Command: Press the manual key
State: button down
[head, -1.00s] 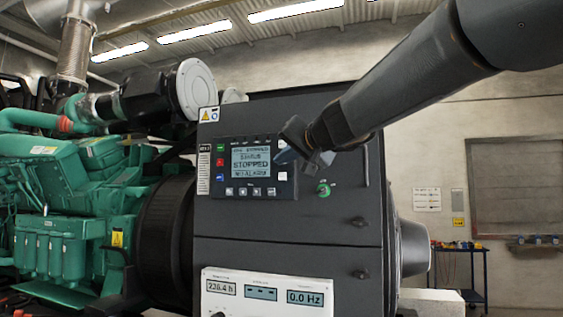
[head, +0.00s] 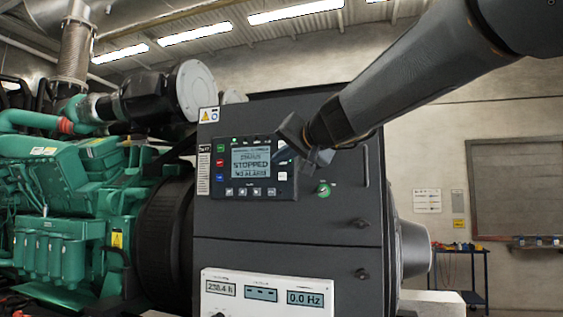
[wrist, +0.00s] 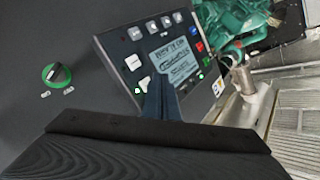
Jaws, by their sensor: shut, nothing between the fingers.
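The control panel (head: 243,192) is on the dark genset housing in the head view. Its screen (head: 251,161) reads STOPPED, NO ALARM. Green, red and blue keys line its left side, a row of keys runs below, and a white key (head: 282,176) sits at the right. I cannot read which key is the manual one. My gripper (head: 285,155) is shut and empty at the panel's right edge, hiding part of it. In the wrist view the fingertips (wrist: 158,84) are beside a pale key (wrist: 144,85); contact cannot be told. A small green light (wrist: 137,91) shows there.
A green rotary switch (head: 323,189) is on the housing right of the panel. A white meter panel (head: 267,290) is below. The green engine (head: 70,190) stands at the left. A cart (head: 461,270) stands at the far right by the wall.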

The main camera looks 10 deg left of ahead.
jog(key=s, duration=0.5)
jog(key=shift+s+a, duration=0.25)
jog(key=shift+s, duration=0.15)
jog(key=shift+f, duration=0.1)
dwell(0.5)
jog(key=d+f+g+h, duration=0.1)
jog(key=d+f+h, duration=0.1)
jog(key=d+f, duration=0.65)
jog(key=d+f+g+h, duration=0.2)
jog(key=d+f, duration=0.1)
jog(key=f, duration=1.1)
jog(key=d+f+g+h, duration=0.1)
jog(key=d+f+h, duration=0.1)
jog(key=d+f, duration=0.65)
jog(key=s+d+f+g+h, duration=0.2)
jog(key=s+d+f+g, duration=0.1)
jog(key=s+d+f, duration=0.5)
jog(key=s+d+f+g+h, duration=0.2)
jog(key=s+d+f+g, duration=0.2)
jog(key=s+d+f, duration=0.5)
jog(key=s+f, duration=0.4)
jog(key=f, duration=0.5)
jog(key=shift+s+f+m+h, duration=0.25)
jog(key=shift+s+m+h, duration=0.1)
jog(key=shift+m+h, duration=0.05)
jog(key=shift+a, duration=0.1)
